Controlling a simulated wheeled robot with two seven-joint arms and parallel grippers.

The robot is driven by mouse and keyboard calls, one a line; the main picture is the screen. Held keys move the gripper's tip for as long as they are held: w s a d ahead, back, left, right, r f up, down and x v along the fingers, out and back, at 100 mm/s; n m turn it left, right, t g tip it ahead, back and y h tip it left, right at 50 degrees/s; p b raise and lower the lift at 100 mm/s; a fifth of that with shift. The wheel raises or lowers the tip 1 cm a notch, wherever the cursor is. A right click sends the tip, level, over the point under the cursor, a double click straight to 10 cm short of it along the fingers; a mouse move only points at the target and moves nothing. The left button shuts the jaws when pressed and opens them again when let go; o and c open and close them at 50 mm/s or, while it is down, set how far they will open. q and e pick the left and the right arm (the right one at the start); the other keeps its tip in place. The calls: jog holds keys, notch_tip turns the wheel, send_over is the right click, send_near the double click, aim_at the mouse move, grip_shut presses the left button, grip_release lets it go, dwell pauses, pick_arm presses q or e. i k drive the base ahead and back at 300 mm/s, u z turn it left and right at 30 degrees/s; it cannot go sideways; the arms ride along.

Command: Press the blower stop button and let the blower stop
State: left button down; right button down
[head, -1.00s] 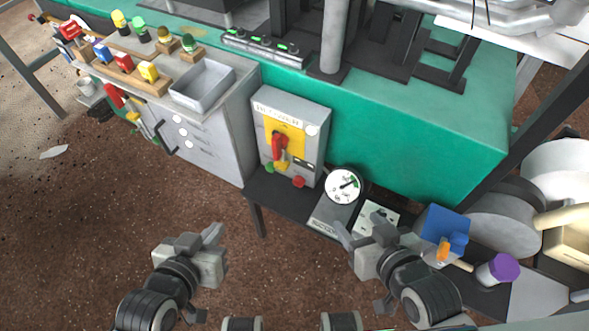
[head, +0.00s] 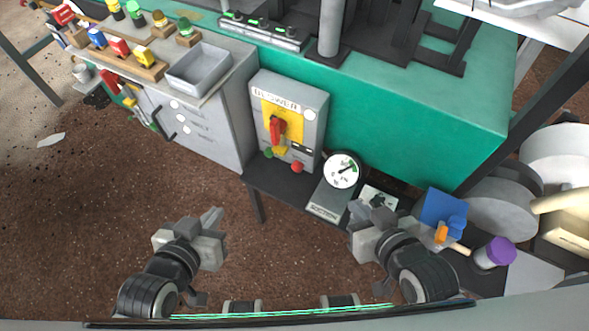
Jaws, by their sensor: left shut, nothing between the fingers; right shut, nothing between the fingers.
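The blower box (head: 311,130) is a grey cabinet labelled BLOWER on the front of the green machine. It has a yellow plate with a red rotary handle (head: 277,129). A red button (head: 297,167) and a green button (head: 268,154) sit at its lower edge. My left gripper (head: 213,224) is shut and empty, low and left of the box, over the floor. My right gripper (head: 362,212) is shut and empty, below and right of the box, in front of the low shelf. Both are apart from the buttons.
A round gauge (head: 342,170) stands on the dark low shelf (head: 262,177) right of the box. A blue block (head: 443,207) and a purple-capped jar (head: 494,252) lie farther right. A grey cabinet with a tray (head: 199,72) stands left. The floor between my grippers is clear.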

aim_at(297, 167)
jog(key=k, duration=0.5)
jog(key=u, duration=2.05)
jog(key=i, duration=1.15)
jog(key=z, duration=2.05)
